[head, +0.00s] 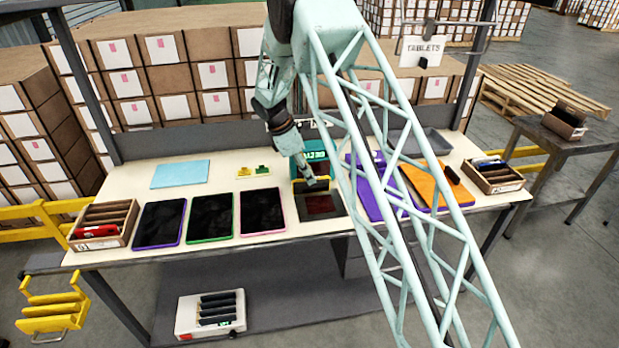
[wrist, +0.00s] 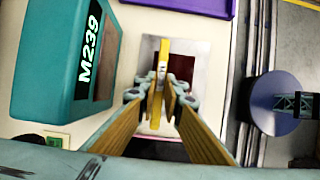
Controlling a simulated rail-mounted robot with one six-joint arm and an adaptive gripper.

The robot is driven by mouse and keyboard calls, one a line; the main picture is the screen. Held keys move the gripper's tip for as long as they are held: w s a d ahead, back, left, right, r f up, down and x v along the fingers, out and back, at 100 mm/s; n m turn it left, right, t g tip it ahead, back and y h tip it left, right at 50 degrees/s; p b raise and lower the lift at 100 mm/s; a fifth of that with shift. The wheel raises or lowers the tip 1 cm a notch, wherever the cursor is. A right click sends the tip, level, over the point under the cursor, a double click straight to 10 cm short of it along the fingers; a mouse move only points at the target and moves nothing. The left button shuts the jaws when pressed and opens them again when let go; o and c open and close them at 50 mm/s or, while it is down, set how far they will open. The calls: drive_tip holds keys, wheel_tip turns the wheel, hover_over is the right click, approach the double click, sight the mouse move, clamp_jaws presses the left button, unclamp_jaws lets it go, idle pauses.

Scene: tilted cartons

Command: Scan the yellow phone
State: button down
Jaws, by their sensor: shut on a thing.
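The yellow phone (wrist: 161,60) stands edge-on between my fingers in the wrist view. My gripper (wrist: 160,98) is shut on it. In the head view, a yellow bit of the phone (head: 299,187) shows beside my gripper (head: 311,183), low over a dark reddish scan plate (head: 320,206). The plate also shows behind the phone in the wrist view (wrist: 184,67). I cannot tell whether the phone touches the plate. The phone's faces are mostly hidden. A teal unit marked M239 (wrist: 68,65) stands left of my gripper in the wrist view; part of it shows in the head view (head: 315,148).
Several tablets, including a pink-edged one (head: 262,212), lie left of the plate. A slotted carton (head: 104,224) stands at the left end and another (head: 492,176) at the right. Small yellow and green items (head: 252,171) lie behind the tablets. My arm covers part of the right side.

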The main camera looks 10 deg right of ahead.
drive_tip(key=shift+r+p, duration=1.45)
drive_tip(key=shift+r, duration=1.45)
drive_tip(key=shift+s, duration=0.1)
